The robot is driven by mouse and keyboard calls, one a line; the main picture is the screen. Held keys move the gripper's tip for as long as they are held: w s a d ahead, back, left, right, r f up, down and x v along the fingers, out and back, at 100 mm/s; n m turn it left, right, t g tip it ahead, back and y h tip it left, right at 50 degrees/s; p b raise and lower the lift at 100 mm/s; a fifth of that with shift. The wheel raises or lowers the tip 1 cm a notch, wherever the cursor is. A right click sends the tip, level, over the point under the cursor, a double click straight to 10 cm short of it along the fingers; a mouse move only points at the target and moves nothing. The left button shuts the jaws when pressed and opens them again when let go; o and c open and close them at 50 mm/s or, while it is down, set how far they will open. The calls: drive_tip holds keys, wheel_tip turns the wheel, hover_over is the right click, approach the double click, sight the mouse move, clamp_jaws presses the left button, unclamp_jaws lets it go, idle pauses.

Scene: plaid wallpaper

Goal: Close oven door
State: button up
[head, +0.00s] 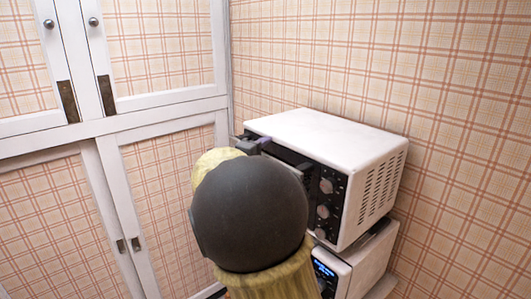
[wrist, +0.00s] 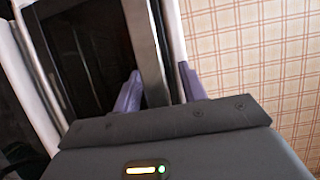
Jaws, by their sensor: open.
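The oven (head: 325,140) is a white box with a black front and round knobs along its right front edge. My gripper (head: 258,143) is at the upper left of its front in the head view. In the wrist view my gripper (wrist: 160,78) has its two purple fingers apart, one on each side of a grey metal bar (wrist: 148,45). Whether they touch the bar is unclear. A dark glassy panel (wrist: 85,55) lies left of the bar. My arm hides most of the oven front in the head view, so how far the door stands open cannot be told.
The oven stands on a second white appliance (head: 365,262) with a lit blue display. White-framed cupboard doors (head: 160,120) with plaid panels are to the left. A plaid wall (head: 450,90) is behind and to the right of the oven.

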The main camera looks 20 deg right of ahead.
drive_tip(key=b+v, duration=0.6)
drive_tip(key=v, duration=1.1)
drive_tip(key=shift+a+f, duration=0.1)
drive_tip(key=w+a+f+n+t+y, duration=0.2)
drive_tip(key=w+f+n+t+y, duration=0.35)
drive_tip(key=n, duration=0.45)
wheel_tip(320, 180, down, 11)
drive_tip(key=s+a+n+g+y, duration=0.2)
drive_tip(key=n+g+y, duration=0.2)
drive_tip(key=n+y, duration=0.5)
drive_tip(key=s+d+f+n+g, duration=0.2)
drive_tip(key=s+f+n+g, duration=0.2)
drive_tip(key=s+f, duration=0.4)
drive_tip(key=s+d+f+n+g, duration=0.2)
drive_tip(key=s+f+n+g, duration=0.3)
drive_tip(key=s+f, duration=0.3)
drive_tip(key=shift+s+d+g, duration=0.2)
drive_tip(key=shift+s+g, duration=0.25)
drive_tip(key=shift+s, duration=0.65)
